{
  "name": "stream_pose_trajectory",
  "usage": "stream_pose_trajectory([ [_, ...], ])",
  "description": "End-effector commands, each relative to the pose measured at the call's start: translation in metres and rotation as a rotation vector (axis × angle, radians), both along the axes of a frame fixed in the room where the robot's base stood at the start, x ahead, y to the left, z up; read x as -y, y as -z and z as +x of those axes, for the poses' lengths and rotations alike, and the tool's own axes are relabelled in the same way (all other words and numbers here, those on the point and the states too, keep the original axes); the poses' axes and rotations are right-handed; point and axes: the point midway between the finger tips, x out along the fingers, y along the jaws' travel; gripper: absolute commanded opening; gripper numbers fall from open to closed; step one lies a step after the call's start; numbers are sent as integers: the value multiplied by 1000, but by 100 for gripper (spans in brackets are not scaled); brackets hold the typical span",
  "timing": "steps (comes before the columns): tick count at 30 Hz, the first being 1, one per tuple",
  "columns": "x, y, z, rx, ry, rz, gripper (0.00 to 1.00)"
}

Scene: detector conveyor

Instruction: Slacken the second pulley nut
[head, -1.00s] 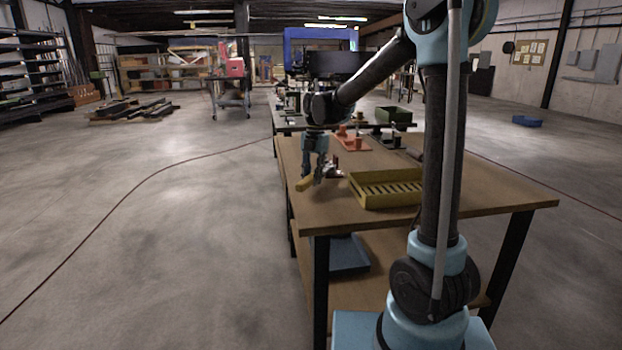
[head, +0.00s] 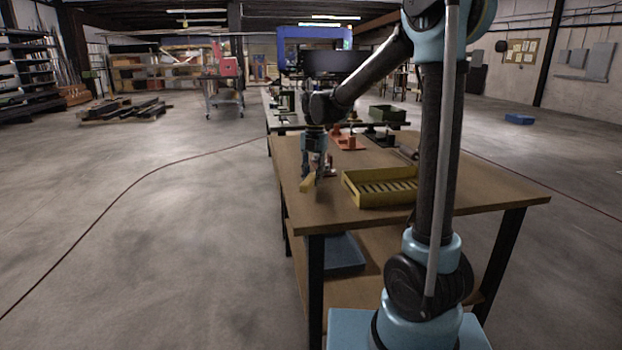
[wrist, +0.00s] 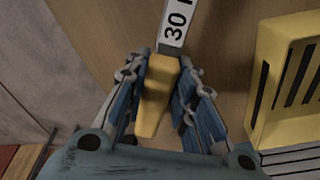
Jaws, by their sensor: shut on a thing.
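My gripper (head: 314,168) is low over the left edge of the near wooden bench. It is shut on the yellow handle of a tool (head: 307,184). In the wrist view the yellow handle (wrist: 157,95) lies between the two blue fingers. A flat pale metal shank (wrist: 178,22) runs up from it, marked "30" and a cut-off letter, and its far end is out of view. I cannot tell whether the tool touches the bench. I cannot make out a pulley or its nuts; the fixtures farther along the benches are small and partly behind my arm.
A yellow slatted tray (head: 380,188) stands on the bench (head: 450,196) right of my gripper. A blue tray (head: 343,252) lies on the lower shelf. Floor left of the bench is open.

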Motion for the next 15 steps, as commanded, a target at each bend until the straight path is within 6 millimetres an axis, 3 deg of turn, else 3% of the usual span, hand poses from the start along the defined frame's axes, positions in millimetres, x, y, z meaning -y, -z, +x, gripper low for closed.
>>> stream_pose_trajectory([
  [15, 12, 0, -1, 1, -85, 0, 0],
])
